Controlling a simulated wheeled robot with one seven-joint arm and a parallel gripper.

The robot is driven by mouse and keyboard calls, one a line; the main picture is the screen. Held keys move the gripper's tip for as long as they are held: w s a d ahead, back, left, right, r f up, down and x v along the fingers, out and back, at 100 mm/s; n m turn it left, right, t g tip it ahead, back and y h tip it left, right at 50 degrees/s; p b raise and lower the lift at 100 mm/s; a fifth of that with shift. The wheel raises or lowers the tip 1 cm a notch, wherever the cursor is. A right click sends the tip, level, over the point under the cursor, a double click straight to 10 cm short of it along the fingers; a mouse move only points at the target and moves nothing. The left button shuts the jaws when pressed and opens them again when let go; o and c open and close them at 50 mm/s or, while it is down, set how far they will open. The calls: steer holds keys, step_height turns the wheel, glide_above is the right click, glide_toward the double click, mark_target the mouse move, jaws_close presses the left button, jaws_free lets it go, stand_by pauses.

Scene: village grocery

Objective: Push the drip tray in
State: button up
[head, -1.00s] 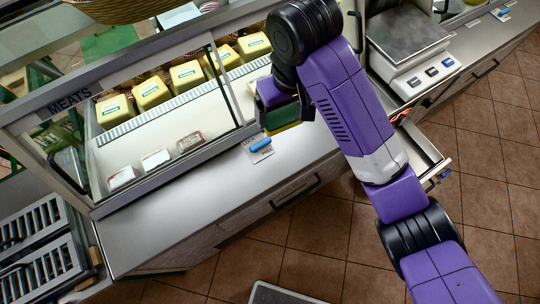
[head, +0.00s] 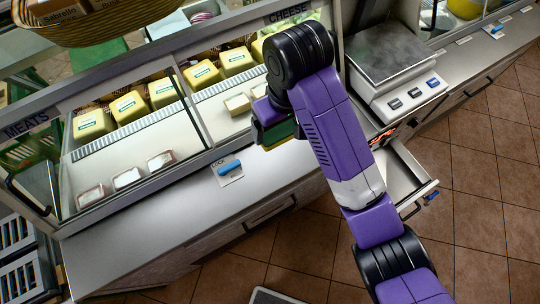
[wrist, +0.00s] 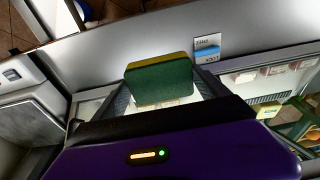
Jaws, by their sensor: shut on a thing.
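A pale open tray-like drawer (head: 406,181) sticks out of the counter below the scale in the head view. I take it to be the drip tray; a blue piece sits at its outer end, and my arm hides part of it. My gripper (wrist: 163,78) is shut on a green and yellow sponge (wrist: 160,82), one finger on each side. In the head view the sponge (head: 279,134) is in front of the display case, left of the tray and apart from it. The fingertips are mostly hidden there.
The scale (head: 396,75) stands on the counter above the tray. A blue lock handle (head: 230,168) lies on the counter front, left of my gripper. The glass case holds yellow cheese blocks (head: 93,124) and small packs. The tiled floor (head: 470,225) is clear at right.

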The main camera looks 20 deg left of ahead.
mark_target(282, 142)
step_height(282, 142, down, 11)
steer(key=b, duration=0.4)
steer(key=shift+d+f, duration=0.1)
steer(key=shift+f, duration=2.6)
steer(key=shift+f, duration=0.1)
steer(key=o, duration=1.2)
steer(key=shift+c, duration=0.2)
steer(key=shift+s+d+r+p, duration=0.2)
steer(key=shift+r+p, duration=0.25)
steer(key=shift+r, duration=1.6)
steer(key=shift+s+d+r+p, duration=0.25)
steer(key=shift+r+p, duration=0.2)
steer(key=shift+r, duration=1.55)
steer(key=shift+s+d+r+p, duration=0.2)
steer(key=shift+r+p, duration=0.25)
steer(key=shift+r, duration=1.6)
